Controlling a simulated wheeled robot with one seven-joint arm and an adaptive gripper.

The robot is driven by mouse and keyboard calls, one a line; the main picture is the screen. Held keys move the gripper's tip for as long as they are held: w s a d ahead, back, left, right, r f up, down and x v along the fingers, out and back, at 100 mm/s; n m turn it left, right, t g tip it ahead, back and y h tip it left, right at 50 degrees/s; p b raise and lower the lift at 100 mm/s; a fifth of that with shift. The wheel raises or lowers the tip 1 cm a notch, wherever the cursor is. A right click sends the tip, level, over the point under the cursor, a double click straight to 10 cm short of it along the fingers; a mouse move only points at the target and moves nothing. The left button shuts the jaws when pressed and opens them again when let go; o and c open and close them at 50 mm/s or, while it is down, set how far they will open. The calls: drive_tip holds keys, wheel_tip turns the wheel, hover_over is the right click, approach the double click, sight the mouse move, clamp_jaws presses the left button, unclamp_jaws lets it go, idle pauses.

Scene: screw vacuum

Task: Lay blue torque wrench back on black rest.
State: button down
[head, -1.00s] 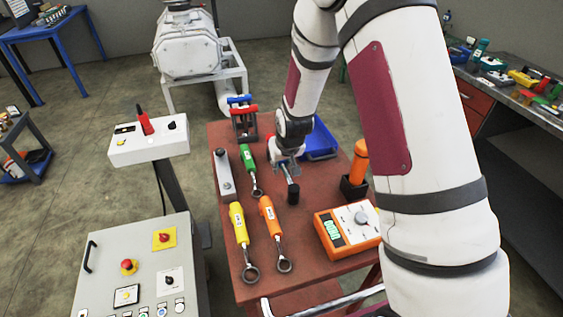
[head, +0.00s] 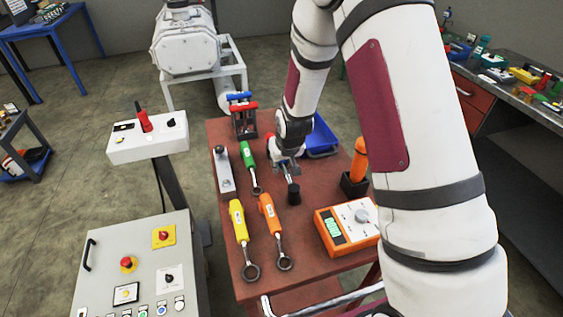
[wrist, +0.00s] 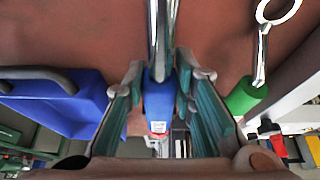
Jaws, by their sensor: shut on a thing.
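The blue torque wrench (wrist: 158,104) has its blue handle between the two fingers of my gripper (wrist: 159,72), which is shut on it. Its metal shank runs up and out of the wrist view. The handle is mostly hidden in the head view.
Green (head: 248,155), yellow (head: 238,220) and orange (head: 268,214) wrenches lie left of my gripper on the table (head: 318,188). An orange meter (head: 333,232) and an orange-handled tool (head: 360,160) in a black holder (head: 352,186) are right. A blue bin (head: 322,140) is behind.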

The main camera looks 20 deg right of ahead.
drive_tip(key=c, duration=1.2)
unclamp_jaws()
drive_tip(key=shift+c, duration=0.2)
drive_tip(key=o, duration=0.8)
drive_tip(key=shift+r+p, duration=0.45)
drive_tip(key=shift+r, duration=0.65)
drive_tip(key=shift+r+p, duration=1.35)
drive_tip(key=shift+r, duration=2.05)
drive_tip(key=shift+r, duration=0.1)
